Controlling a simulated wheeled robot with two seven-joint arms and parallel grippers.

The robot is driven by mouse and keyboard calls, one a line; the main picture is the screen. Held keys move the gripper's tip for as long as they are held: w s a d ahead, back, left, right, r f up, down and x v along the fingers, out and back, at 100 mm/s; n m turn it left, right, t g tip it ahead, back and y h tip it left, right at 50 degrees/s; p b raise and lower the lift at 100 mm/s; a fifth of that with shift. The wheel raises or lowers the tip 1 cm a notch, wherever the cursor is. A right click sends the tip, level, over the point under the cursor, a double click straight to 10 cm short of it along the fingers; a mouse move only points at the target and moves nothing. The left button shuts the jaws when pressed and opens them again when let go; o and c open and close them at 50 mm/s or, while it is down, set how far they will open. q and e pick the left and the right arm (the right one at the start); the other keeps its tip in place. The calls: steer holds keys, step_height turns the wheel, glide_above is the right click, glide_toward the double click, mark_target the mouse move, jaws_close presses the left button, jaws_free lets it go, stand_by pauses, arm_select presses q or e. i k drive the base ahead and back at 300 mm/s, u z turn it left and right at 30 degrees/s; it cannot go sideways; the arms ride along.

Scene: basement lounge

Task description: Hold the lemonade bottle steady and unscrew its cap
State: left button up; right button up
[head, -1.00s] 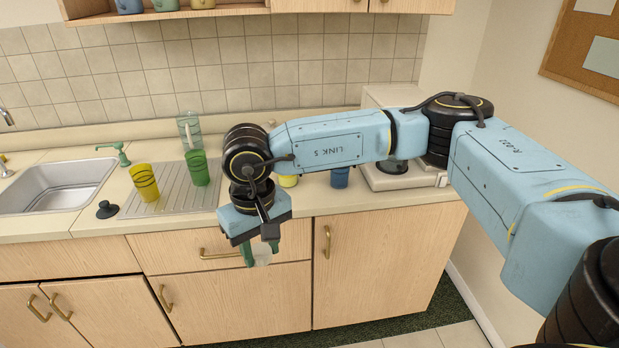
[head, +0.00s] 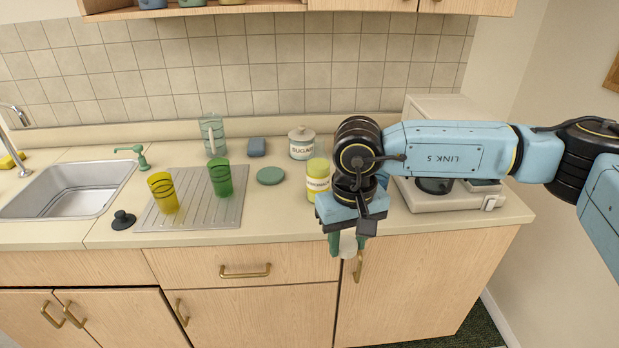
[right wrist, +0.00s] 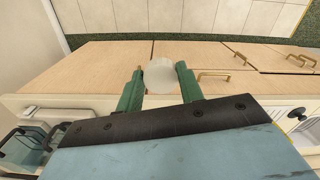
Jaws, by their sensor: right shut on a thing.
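The lemonade bottle (head: 317,184), with yellow contents and a pale label, stands upright on the counter. My right arm hides its right side, and I cannot make out a cap on it. My right gripper (head: 348,244) is in front of the counter's edge, lower than the bottle and to its right, not touching it. Its green fingers are shut on a pale, whitish round thing (head: 348,243). The right wrist view shows this round thing (right wrist: 160,76) between the fingertips; I cannot tell for sure whether it is the cap. My left gripper is not in view.
The sink (head: 75,190) is at left. Counter front is clear left of my gripper.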

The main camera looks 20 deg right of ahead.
mark_target(319, 164)
steer(key=i, duration=1.25)
